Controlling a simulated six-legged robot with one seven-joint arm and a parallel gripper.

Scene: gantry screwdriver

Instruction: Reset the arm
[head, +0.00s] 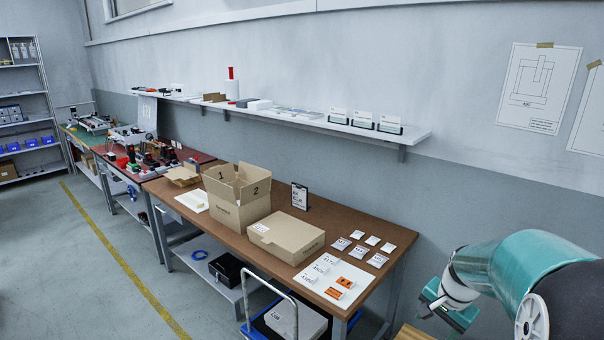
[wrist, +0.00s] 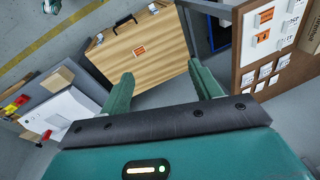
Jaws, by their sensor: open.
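My arm, teal with a white band, reaches in from the right edge of the head view. My gripper (head: 444,308) is at the lower right there, right of the brown workbench (head: 217,229) and apart from it. In the wrist view my gripper (wrist: 161,74) has its two green fingers spread wide with nothing between them. It is open and empty. Beyond the fingers is a wooden surface (wrist: 150,58) with an orange label and a dark handle at its edge.
The bench holds an open carton (head: 238,205), a closed flat box (head: 286,238), white packets and orange pieces. A metal cart handle (head: 272,300) stands before it. A wall shelf (head: 290,120) runs above. The floor (head: 60,260) at left is clear.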

